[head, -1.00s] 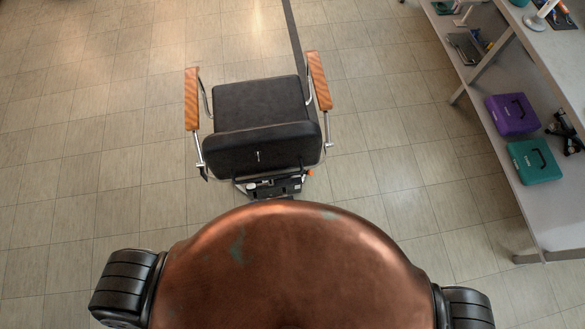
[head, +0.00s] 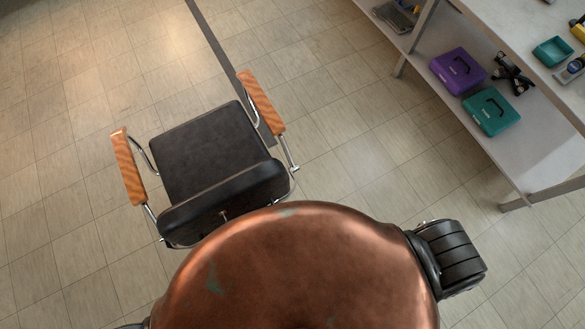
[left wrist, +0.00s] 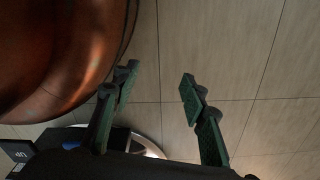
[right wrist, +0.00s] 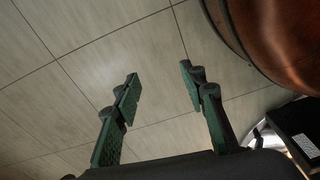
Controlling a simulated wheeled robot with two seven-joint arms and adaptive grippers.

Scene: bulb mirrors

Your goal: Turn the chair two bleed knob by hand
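A barber-style chair (head: 205,150) with a black seat and orange-brown wooden armrests stands in the head view, left of centre, its back toward me. I cannot tell its number. A small pale metal piece shows on its backrest (head: 230,205). No bleed knob can be made out; the chair's lower part is hidden behind my copper body. My left gripper (left wrist: 158,80) is open and empty above the floor in the left wrist view. My right gripper (right wrist: 160,75) is open and empty above the floor in the right wrist view. Neither gripper shows in the head view.
A grey workbench (head: 500,40) with a lower shelf stands at the right. The shelf holds a purple box (head: 457,70), a teal box (head: 491,111) and a black tool (head: 513,73). A teal tray (head: 552,51) is on the top. The tiled floor between chair and bench is clear.

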